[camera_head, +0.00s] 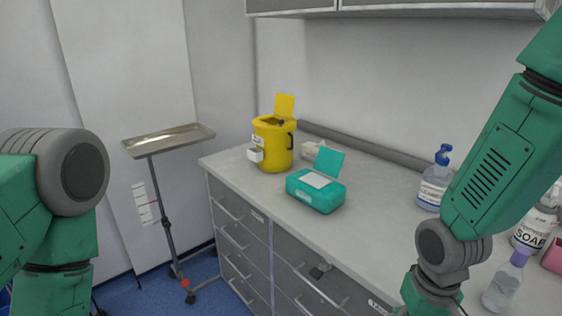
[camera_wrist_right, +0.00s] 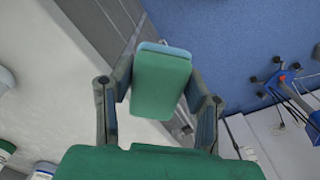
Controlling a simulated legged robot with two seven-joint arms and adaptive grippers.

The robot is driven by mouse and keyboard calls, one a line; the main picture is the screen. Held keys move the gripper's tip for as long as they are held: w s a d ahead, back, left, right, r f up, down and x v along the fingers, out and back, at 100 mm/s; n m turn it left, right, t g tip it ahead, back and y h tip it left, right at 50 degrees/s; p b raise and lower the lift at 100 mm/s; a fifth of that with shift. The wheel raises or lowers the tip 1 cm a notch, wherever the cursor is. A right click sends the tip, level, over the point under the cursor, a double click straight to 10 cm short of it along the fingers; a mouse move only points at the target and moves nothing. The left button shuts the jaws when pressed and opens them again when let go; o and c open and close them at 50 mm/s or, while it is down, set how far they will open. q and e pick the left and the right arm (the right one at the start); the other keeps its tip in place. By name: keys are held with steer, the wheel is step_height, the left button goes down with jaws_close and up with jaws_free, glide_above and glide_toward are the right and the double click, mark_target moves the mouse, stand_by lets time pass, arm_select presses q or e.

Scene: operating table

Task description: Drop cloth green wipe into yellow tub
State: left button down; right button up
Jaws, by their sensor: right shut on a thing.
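The yellow tub (camera_head: 273,148) stands on the counter near its left end, with its yellow lid raised. A flat green pad, which looks like the green cloth wipe (camera_wrist_right: 160,82), sits between the two fingers of my right gripper (camera_wrist_right: 158,105) in the right wrist view. Its far edge is pale blue. My right gripper is shut on it, beside the counter's front edge with floor beyond. My left gripper is out of view; only the left arm shows at the left.
A teal wipes box (camera_head: 316,193) with a raised lid stands right of the tub. A pump bottle (camera_head: 434,180), a soap bottle (camera_head: 534,226) and a small clear bottle (camera_head: 504,282) stand at the right. A metal tray stand (camera_head: 168,141) is left of the counter. Mid-counter is clear.

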arm_select(q)
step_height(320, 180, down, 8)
steer(key=b, duration=0.6)
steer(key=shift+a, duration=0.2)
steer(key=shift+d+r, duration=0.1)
